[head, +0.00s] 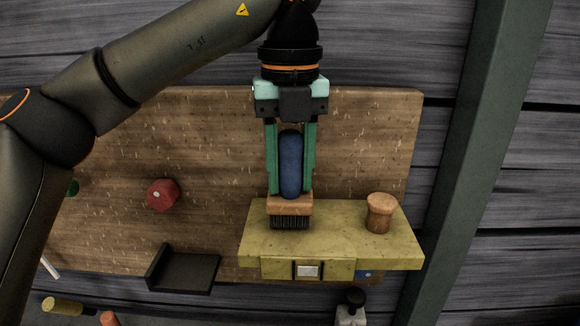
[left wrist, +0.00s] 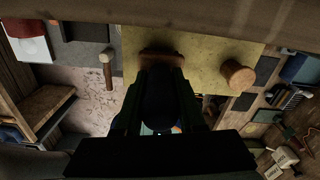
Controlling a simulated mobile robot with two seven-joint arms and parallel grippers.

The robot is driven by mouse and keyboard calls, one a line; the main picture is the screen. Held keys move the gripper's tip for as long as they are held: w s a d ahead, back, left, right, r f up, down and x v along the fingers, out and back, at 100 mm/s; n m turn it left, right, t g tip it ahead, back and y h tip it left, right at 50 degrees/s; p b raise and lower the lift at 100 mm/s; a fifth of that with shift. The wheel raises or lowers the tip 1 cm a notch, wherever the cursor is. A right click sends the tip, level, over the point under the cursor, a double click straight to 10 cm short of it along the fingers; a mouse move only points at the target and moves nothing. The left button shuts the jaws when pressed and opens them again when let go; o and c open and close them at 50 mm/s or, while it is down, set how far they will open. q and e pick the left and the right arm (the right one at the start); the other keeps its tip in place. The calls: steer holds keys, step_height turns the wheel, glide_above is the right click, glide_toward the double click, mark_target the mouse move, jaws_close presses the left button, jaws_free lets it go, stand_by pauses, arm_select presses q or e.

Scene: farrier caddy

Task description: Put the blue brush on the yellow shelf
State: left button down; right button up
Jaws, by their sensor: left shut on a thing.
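The blue brush (head: 290,165) has an upright blue handle, a wooden block and dark bristles that point down. My left gripper (head: 291,188) points down and is shut on the brush, with one green finger on each side of the handle. The bristles are over the left part of the yellow shelf (head: 340,238); I cannot tell whether they touch it. In the left wrist view the dark handle (left wrist: 160,92) is between the fingers, with the yellow shelf (left wrist: 210,62) beyond. My right gripper is not in view.
A wooden cork-like piece (head: 380,213) stands on the shelf's right part. The shelf is bare between it and the brush. A wooden board (head: 215,140) is behind, with a red knob (head: 163,194) and a small black shelf (head: 184,270) to the left.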

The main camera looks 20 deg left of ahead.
arm_select(q)
steer(key=shift+f+b, duration=0.35)
steer(key=shift+f, duration=0.1)
stand_by(0.5)
steer(key=shift+c, duration=2.1)
jaws_free()
step_height(320, 180, up, 12)
steer(key=p, duration=0.5)
steer(key=shift+r, duration=0.2)
steer(key=shift+r, duration=0.1)
steer(key=shift+r, duration=2.2)
